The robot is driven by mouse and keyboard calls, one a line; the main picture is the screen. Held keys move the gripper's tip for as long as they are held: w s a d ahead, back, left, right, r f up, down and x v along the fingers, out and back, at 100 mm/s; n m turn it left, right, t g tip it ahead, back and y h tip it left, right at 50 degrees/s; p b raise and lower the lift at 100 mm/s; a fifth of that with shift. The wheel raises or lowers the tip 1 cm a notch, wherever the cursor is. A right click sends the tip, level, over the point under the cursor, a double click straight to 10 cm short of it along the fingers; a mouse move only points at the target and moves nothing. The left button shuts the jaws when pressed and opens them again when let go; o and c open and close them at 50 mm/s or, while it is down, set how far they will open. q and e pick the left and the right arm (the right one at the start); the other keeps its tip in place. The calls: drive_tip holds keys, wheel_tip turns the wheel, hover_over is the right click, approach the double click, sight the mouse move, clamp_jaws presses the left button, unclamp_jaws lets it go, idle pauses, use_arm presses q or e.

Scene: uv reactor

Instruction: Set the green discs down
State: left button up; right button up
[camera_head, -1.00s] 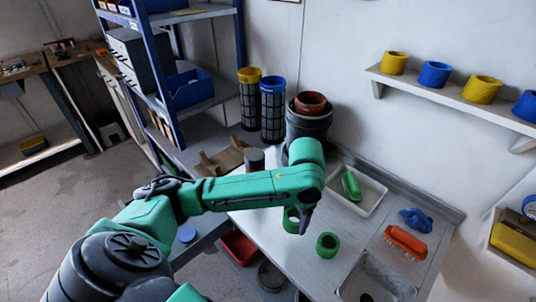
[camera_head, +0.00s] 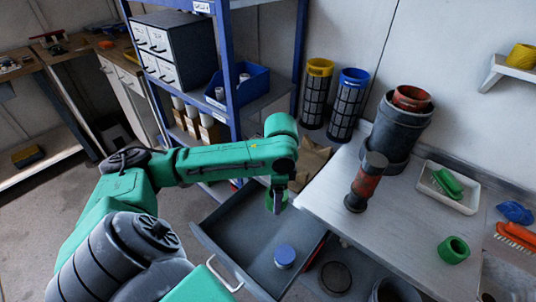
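One green disc (camera_head: 453,250), ring-shaped with a hole, lies on the grey worktop (camera_head: 400,232) at the right. My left gripper (camera_head: 276,202) points down above an open grey drawer (camera_head: 222,214), left of the worktop edge. Green shows between its fingers; it looks shut on a second green disc (camera_head: 284,202), mostly hidden by the fingers. A blue round piece (camera_head: 285,256) lies in the drawer, below and apart from the gripper. My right gripper is not in view.
A dark-ended red cylinder (camera_head: 367,186) stands on the worktop near its left edge. A blue-framed shelf (camera_head: 230,65) rises behind my arm. The drawer is mostly empty.

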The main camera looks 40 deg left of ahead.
sight(270, 228)
use_arm(q)
drive_tip(key=m, duration=0.1)
drive_tip(key=a+m, duration=0.1)
drive_tip(key=a+r+m, duration=0.1)
drive_tip(key=shift+w+b, duration=0.3)
drive_tip(key=shift+w, duration=0.05)
drive_tip(key=shift+f+m, duration=0.3)
drive_tip(key=shift+m, duration=0.1)
wheel_tip(270, 228, down, 19)
drive_tip(key=shift+s+a+r+b, duration=0.1)
drive_tip(key=shift+a+b, duration=0.05)
drive_tip(key=shift+b, duration=0.8)
drive_tip(key=shift+f, duration=0.2)
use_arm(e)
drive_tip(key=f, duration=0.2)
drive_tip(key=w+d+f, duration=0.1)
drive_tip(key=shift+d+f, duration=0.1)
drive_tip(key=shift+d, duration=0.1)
